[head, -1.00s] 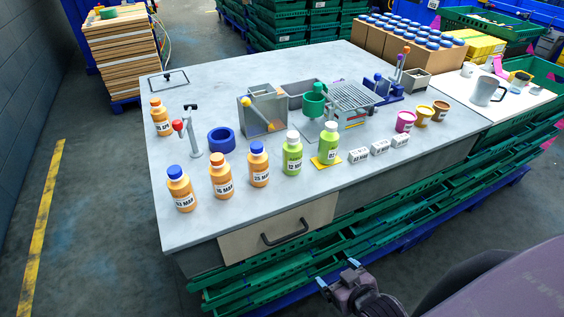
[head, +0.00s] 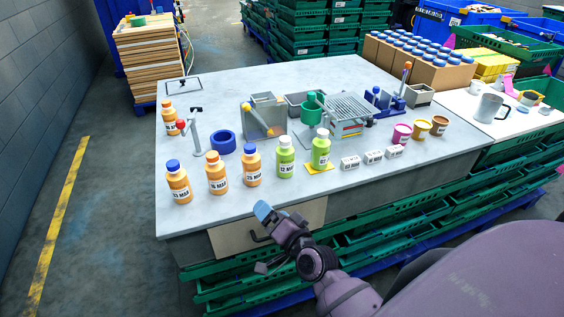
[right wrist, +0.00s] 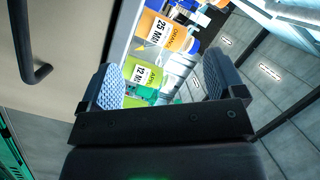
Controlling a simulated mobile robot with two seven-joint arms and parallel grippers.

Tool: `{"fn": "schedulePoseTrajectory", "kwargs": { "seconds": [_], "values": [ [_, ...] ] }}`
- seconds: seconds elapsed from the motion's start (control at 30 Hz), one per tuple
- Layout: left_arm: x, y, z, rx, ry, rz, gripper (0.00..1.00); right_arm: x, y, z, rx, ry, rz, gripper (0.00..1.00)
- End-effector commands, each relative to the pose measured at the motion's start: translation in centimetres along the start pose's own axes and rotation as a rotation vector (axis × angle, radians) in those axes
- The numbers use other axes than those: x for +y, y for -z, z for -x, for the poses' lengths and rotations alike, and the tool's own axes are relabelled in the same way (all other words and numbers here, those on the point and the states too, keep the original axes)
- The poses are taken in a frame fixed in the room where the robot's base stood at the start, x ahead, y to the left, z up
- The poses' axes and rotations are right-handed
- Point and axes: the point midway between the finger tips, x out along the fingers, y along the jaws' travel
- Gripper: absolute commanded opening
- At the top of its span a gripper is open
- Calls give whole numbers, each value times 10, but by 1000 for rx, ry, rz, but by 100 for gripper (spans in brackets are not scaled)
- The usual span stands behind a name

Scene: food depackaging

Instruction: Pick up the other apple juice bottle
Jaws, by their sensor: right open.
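Two green apple juice bottles stand upright near the front of the grey table. One (head: 286,158), with a white cap and a 12 MAR label, stands beside the orange bottles. The other (head: 320,149) stands on a yellow square (head: 319,168). My right gripper (head: 268,216) is at the table's front edge, above the drawer front, apart from the bottles. In the right wrist view its fingers are spread with nothing held (right wrist: 163,82). Beyond them show the green 12 MAR bottle (right wrist: 143,75) and an orange 25 MAR bottle (right wrist: 165,33). My left gripper is out of view.
Several orange bottles (head: 217,174) stand left of the green ones. White date blocks (head: 350,162) and small tubs (head: 402,134) are to the right. A drawer handle (right wrist: 35,55) is near my gripper.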

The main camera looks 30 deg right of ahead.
Motion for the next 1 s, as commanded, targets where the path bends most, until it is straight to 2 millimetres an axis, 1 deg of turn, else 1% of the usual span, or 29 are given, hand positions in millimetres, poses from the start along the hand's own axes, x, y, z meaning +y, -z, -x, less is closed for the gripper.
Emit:
{"fn": "schedulePoseTrajectory", "kwargs": {
  "seconds": [0.03, 0.1, 0.2, 0.33, 0.47, 0.5, 0.7, 0.83, 0.9, 1.0],
  "values": [
    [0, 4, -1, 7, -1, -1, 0, -8, 9, -8, 37, 26, -118, 88],
    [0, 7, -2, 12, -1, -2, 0, -16, 20, -17, 85, 60, -290, 88],
    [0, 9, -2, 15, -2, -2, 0, -24, 35, -26, 147, 106, -535, 88],
    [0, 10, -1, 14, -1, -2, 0, -28, 53, -36, 226, 163, -867, 88],
    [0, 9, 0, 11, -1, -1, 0, -24, 69, -42, 306, 217, -1221, 88],
    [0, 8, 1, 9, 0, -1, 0, -21, 73, -44, 329, 232, -1333, 88],
    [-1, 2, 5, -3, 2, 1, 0, -2, 82, -46, 441, 295, -1838, 88],
    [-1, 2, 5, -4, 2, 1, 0, 10, 82, -46, 493, 321, -2054, 88],
    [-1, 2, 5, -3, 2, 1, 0, 14, 82, -45, 511, 329, -2121, 88],
    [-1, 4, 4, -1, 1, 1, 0, 17, 84, -49, 520, 334, -2162, 88]
  ]
}}
